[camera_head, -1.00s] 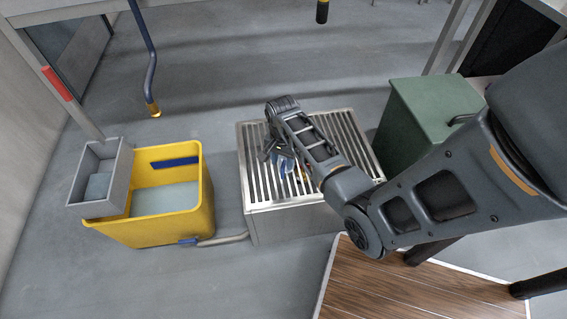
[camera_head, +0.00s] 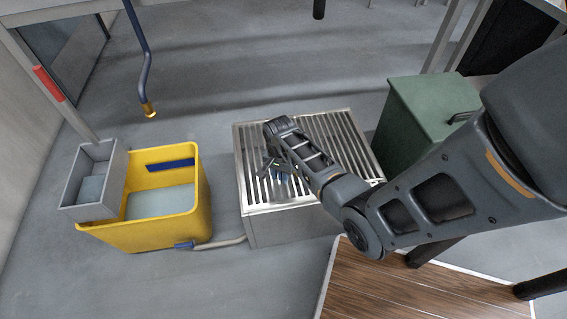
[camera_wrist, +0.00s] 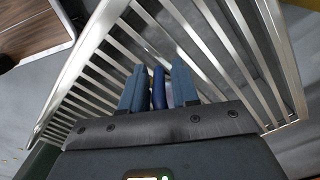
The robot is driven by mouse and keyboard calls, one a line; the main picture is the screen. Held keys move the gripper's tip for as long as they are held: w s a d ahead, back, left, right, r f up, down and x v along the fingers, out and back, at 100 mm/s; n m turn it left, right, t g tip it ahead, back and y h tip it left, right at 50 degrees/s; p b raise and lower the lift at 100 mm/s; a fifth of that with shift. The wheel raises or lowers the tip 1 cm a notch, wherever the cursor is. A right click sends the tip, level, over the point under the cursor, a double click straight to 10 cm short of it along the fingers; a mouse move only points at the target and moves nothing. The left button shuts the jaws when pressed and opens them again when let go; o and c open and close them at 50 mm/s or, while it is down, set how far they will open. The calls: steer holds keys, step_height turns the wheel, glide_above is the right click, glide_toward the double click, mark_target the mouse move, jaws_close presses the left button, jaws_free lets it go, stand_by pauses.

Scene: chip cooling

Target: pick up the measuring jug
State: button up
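The measuring jug shows only in part. In the head view a small blue part (camera_head: 279,174) shows under my gripper (camera_head: 272,166), over the slatted metal grate (camera_head: 340,140). My gripper and wrist hide the rest. In the wrist view a dark blue upright piece, which looks like the jug's handle (camera_wrist: 158,88), stands between the two blue-grey fingers of my gripper (camera_wrist: 158,85). A narrow gap shows on its right side, and it is very close to the left finger. The fingers are apart around it. The jug's body cannot be made out.
A yellow tub (camera_head: 190,222) of pale liquid stands left of the grate, with a grey box (camera_head: 88,208) at its left side. A pipe (camera_head: 220,243) joins tub and grate. A green bin (camera_head: 420,120) stands right; a wooden surface (camera_head: 385,290) lies in front.

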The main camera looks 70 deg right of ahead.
jaws_close()
steer(key=shift+r, duration=0.1)
stand_by(0.4)
steer(key=shift+r+p, duration=0.55)
steer(key=shift+r, duration=0.8)
steer(key=shift+w+r, duration=0.25)
steer(key=shift+r, duration=0.55)
steer(key=w+d+r, duration=0.2)
steer(key=w+r, duration=0.4)
steer(key=w, duration=0.4)
steer(key=shift+w+d+r+p, duration=0.25)
steer(key=shift+w+d+p, duration=0.1)
steer(key=shift+d, duration=0.05)
